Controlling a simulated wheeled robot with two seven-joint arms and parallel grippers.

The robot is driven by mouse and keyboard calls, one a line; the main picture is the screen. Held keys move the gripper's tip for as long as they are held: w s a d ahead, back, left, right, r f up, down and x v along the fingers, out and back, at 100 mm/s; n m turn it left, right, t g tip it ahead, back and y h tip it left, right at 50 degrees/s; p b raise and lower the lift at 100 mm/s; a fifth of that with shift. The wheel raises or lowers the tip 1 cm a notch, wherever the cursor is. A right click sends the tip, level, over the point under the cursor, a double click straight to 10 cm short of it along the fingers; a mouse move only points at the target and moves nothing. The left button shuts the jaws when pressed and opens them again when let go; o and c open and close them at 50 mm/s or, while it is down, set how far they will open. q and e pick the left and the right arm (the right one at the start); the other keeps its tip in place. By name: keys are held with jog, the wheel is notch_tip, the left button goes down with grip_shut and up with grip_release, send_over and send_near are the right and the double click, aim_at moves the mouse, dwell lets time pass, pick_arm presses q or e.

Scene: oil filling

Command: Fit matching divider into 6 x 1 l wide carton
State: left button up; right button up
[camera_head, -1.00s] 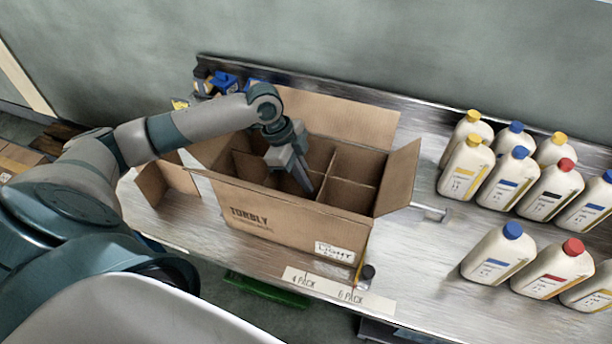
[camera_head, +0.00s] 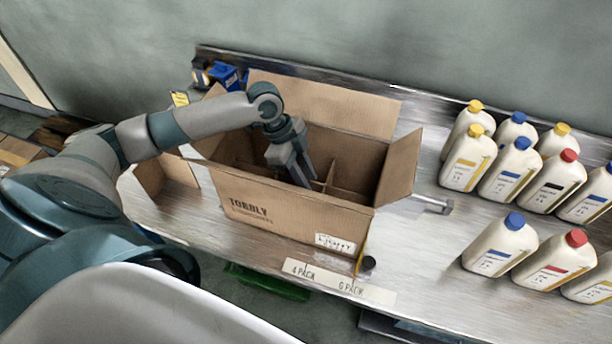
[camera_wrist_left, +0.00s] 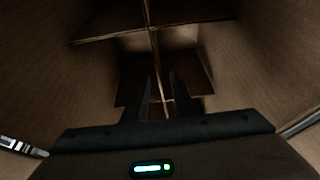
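The 6 x 1 l wide carton (camera_head: 252,213) is a brown box marked TURBLY, standing with its flaps open on the metal table. The brown cardboard divider (camera_head: 348,197) sits inside it, its upper edges well below the carton rim. The divider's crossing panels also show in the left wrist view (camera_wrist_left: 152,42). My left gripper (camera_head: 308,178) reaches down into the carton above the divider. In the left wrist view, its two dark fingers (camera_wrist_left: 164,80) are apart, with a gap between them and the divider's middle panel below. My right gripper is not in view.
Several white bottles (camera_head: 505,243) with coloured caps stand on the right of the table. Blue items (camera_head: 225,76) lie behind the carton at the left. A label strip (camera_head: 338,281) marked 4 PACK and 6 PACK lies along the front edge.

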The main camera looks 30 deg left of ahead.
pick_arm(q)
jog(key=shift+a+r, duration=0.1)
jog(key=shift+r, duration=0.05)
jog(key=b+v, duration=0.4)
jog(key=v, duration=1.3)
jog(key=shift+b, duration=0.4)
jog(key=shift+r, duration=0.1)
dwell(0.3)
